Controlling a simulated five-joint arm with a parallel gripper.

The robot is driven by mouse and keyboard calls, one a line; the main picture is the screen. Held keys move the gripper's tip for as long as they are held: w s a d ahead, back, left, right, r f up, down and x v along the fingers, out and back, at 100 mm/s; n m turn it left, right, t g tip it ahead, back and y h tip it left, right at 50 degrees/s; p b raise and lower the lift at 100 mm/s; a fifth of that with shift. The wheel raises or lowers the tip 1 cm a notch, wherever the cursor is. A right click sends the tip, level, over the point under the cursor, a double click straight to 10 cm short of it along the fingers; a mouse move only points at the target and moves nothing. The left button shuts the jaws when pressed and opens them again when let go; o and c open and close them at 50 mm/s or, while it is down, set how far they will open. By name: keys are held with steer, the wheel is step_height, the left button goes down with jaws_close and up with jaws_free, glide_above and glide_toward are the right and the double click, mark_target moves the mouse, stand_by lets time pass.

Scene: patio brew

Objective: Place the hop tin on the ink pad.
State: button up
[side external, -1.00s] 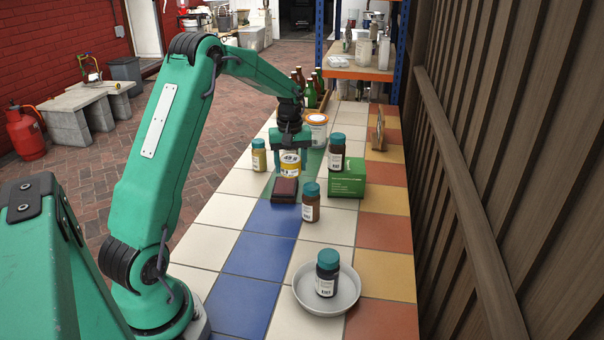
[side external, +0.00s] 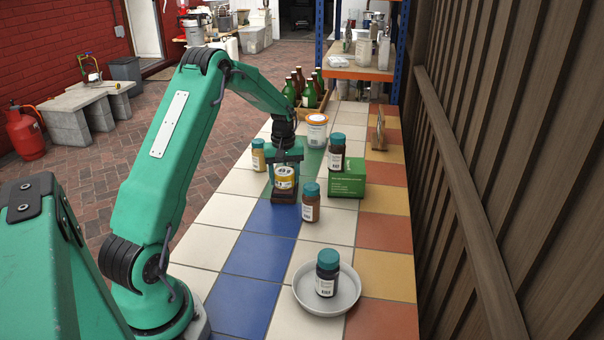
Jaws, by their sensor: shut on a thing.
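The hop tin (side external: 285,180), a small tin with a yellow and white label, is upright in my gripper (side external: 286,172). My gripper is shut on it from above. The ink pad (side external: 284,198), a flat dark reddish-brown block, lies on the tiled table directly below the tin in this view. The tin covers most of the pad's top. I cannot tell whether the tin's base touches the pad or hangs just above it.
A brown teal-capped jar (side external: 310,203) stands close right of the pad. Another jar (side external: 337,152) stands by a green box (side external: 346,181). A yellowish jar (side external: 258,155) is left, a glass jar (side external: 317,132) behind. A white dish (side external: 348,296) holds a dark jar in front. The blue tiles (side external: 247,255) are clear.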

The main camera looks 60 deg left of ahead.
mark_target(284, 172)
steer(key=shift+f, duration=0.2)
steer(key=o, duration=1)
steer(key=shift+r, duration=0.1)
step_height(284, 172, up, 12)
stand_by(0.3)
steer(key=shift+r, duration=0.1)
steer(key=shift+d, duration=0.1)
stand_by(0.3)
